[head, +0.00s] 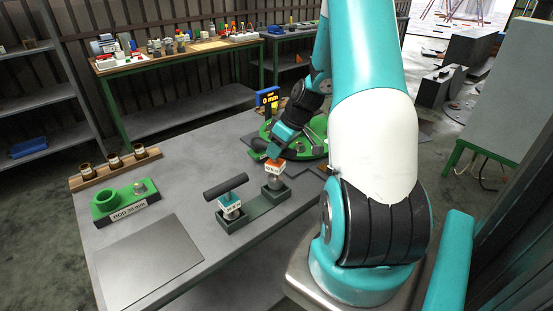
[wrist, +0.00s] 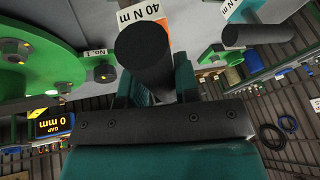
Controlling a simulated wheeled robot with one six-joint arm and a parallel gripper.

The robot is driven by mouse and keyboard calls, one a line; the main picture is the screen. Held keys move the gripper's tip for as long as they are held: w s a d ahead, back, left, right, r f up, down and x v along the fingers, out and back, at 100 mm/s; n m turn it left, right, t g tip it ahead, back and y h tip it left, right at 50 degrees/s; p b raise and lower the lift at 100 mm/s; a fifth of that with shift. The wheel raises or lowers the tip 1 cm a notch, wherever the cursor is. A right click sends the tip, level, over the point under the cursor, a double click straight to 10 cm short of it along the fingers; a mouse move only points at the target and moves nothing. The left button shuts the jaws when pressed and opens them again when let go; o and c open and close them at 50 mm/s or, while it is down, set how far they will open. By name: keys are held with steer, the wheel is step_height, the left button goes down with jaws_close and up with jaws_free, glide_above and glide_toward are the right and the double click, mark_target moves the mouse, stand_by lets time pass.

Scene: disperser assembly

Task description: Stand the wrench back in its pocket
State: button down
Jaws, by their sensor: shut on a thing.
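A torque wrench with a dark bar handle (wrist: 145,50) and an orange-and-white label (head: 275,166), reading 40 N m in the wrist view, is held in my gripper (head: 275,147). In the wrist view my teal fingers (wrist: 160,88) are closed on its handle. The wrench is upright over the right pocket of a dark green two-pocket holder (head: 256,211). Its grey lower end is at that pocket; I cannot tell how deep it sits. A second wrench with a blue-and-white label (head: 229,207) and dark handle (head: 226,186) stands in the left pocket.
A green round assembly (head: 311,151) and a gap display (head: 267,97) reading 0 mm are behind my gripper. A green gauge block (head: 122,200), a wooden rack with cups (head: 114,168) and a bare grey plate (head: 150,256) lie to the left.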

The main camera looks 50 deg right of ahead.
mark_target(277, 162)
steer(key=shift+f+p, duration=0.3)
steer(key=shift+f, duration=1.7)
steer(key=shift+f, duration=0.25)
steer(key=c, duration=0.8)
jaws_free()
steer(key=shift+c, duration=0.2)
steer(key=shift+r, duration=0.15)
